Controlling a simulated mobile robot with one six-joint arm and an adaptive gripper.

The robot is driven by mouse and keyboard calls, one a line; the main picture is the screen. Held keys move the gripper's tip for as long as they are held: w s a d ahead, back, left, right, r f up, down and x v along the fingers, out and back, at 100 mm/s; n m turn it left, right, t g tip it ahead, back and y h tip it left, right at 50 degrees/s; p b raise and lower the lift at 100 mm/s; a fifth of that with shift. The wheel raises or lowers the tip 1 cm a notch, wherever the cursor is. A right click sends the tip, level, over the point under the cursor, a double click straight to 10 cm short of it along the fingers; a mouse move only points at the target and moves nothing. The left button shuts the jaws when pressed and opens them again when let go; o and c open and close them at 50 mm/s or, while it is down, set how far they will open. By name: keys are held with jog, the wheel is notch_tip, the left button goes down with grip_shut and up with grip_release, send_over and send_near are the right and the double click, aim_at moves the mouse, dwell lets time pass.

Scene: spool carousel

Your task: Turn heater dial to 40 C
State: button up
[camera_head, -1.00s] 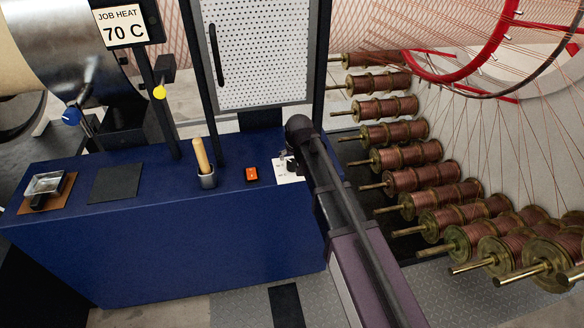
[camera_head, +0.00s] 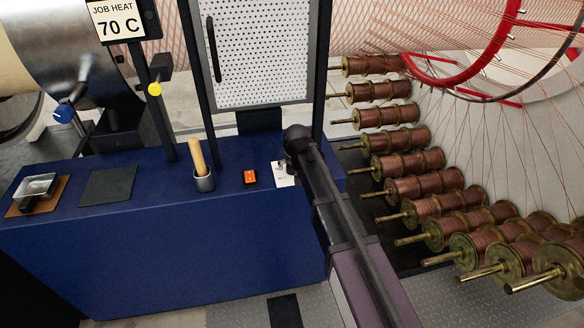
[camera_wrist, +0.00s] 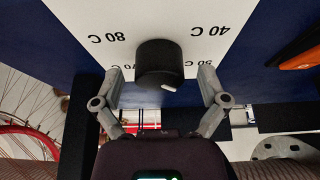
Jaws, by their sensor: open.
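The heater dial is a dark round knob (camera_wrist: 160,62) with a short white mark on its rim, on a white label plate (camera_wrist: 75,12). In the wrist view the plate reads upside down, with 80 C at left and 40 C at right; lower figures are partly hidden. The white mark points toward the bottom, slightly right, away from the 40 C print. My gripper (camera_wrist: 160,78) is open, its fingers on either side of the dial with gaps visible. In the head view my arm covers the dial; part of the plate (camera_head: 284,177) shows on the blue bench.
The blue bench (camera_head: 200,240) also holds an orange switch (camera_head: 250,177), a wooden-handled tool in a metal cup (camera_head: 204,181), a dark pad (camera_head: 109,185) and a metal tray (camera_head: 38,186). A sign (camera_head: 117,20) reads JOB HEAT 70 C. Copper spools (camera_head: 425,188) crowd the right.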

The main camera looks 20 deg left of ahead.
jog(key=c, duration=1.1)
jog(key=shift+c, duration=0.2)
jog(key=shift+n, duration=0.5)
jog(key=n+y, duration=0.1)
jog(key=n, duration=0.1)
jog(key=shift+n+g, duration=0.3)
jog(key=shift+g, duration=0.1)
jog(key=n+g+y, duration=0.1)
jog(key=n, duration=0.2)
jog(key=n+g, duration=0.2)
jog(key=n, duration=0.3)
jog(key=n+g, duration=0.1)
jog(key=n, duration=0.3)
jog(key=shift+g, duration=0.3)
jog(key=shift+s+n, duration=0.1)
jog(key=shift+n, duration=0.2)
